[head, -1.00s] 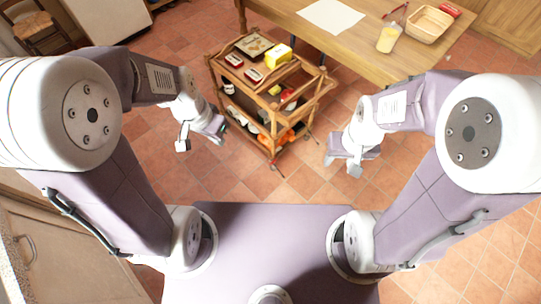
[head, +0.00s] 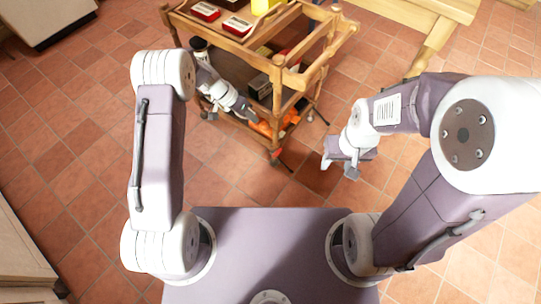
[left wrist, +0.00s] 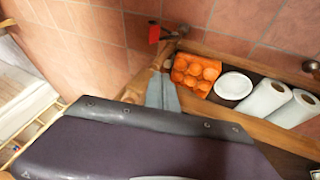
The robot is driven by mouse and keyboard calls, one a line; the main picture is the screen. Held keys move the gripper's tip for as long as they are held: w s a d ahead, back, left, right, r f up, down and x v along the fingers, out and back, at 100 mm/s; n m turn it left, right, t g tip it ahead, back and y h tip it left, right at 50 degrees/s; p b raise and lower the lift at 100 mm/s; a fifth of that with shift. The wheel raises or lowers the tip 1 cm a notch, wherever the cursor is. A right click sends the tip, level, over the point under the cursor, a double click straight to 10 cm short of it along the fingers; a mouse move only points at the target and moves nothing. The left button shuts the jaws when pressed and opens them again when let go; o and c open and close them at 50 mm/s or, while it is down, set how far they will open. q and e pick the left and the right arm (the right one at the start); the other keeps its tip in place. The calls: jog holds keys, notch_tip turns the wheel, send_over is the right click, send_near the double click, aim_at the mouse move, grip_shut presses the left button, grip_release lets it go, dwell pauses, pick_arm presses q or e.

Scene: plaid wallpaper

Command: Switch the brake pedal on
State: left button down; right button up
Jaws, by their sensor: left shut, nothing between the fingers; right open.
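The wooden trolley (head: 290,78) stands ahead of me on the tiled floor. In the left wrist view a small red pedal (left wrist: 154,34) shows at the foot of the trolley's corner, beside a dark caster (left wrist: 181,32). Whether the pedal is pressed is too small to tell. My left gripper (head: 246,112) is at the trolley's near side, by the lower shelf. Its closed, empty fingers (left wrist: 162,95) point towards the pedal in the left wrist view, apart from it. My right gripper (head: 347,165) is open and empty, right of the trolley.
An orange egg carton (left wrist: 196,73), a white plate stack (left wrist: 234,85) and paper rolls (left wrist: 264,102) lie on the lower shelf. The wooden trolley post (left wrist: 160,62) is close to my left fingers. Floor left of the trolley is clear. A table leg (head: 432,46) stands at upper right.

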pick_arm(q)
jog(key=f+b, duration=0.1)
jog(key=f, duration=0.1)
jog(key=s+f, duration=0.1)
jog(key=f, duration=0.2)
jog(key=shift+s+f+b, duration=0.15)
jog(key=shift+f+b, duration=0.1)
jog(key=shift+b, duration=0.1)
pick_arm(e)
notch_tip(320, 180, down, 4)
jog(key=shift+r, duration=0.15)
pick_arm(q)
jog(key=shift+r, duration=0.1)
jog(key=b, duration=0.6)
send_near(277, 151)
notch_tip(277, 151, down, 3)
jog(key=w, duration=0.3)
jog(key=s+d+f+b, duration=0.2)
jog(key=shift+s+d+f, duration=0.15)
jog(key=shift+d, duration=0.15)
pick_arm(e)
notch_tip(277, 151, down, 8)
pick_arm(q)
jog(key=shift+d, duration=0.1)
